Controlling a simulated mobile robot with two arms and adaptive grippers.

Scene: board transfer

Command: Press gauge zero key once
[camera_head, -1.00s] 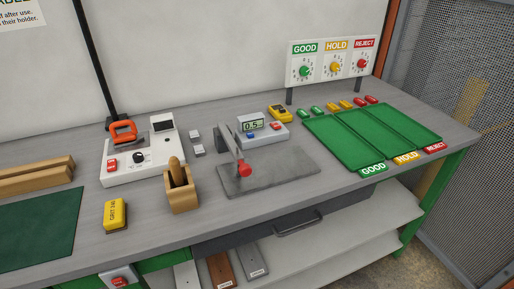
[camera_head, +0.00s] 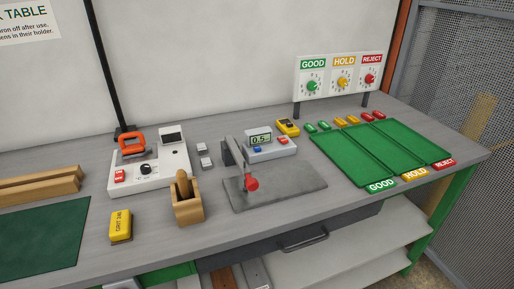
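The gauge (camera_head: 272,150) is a small white box near the middle of the bench. Its greenish display (camera_head: 260,140) reads about 0.5. On its front slope are a blue key (camera_head: 257,149) and a red key (camera_head: 283,141); any lettering on them is too small to read, so I cannot tell which is the zero key. A grey stand with a lever and red knob (camera_head: 251,184) is on a grey plate in front of the gauge, close to its left end. Neither of my grippers is in view.
A green three-part tray (camera_head: 377,153) is at right, below GOOD, HOLD and REJECT dials (camera_head: 342,80). A white station (camera_head: 150,172) with an orange-handled tool, a wooden holder (camera_head: 188,208) and a yellow block (camera_head: 121,226) are at left.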

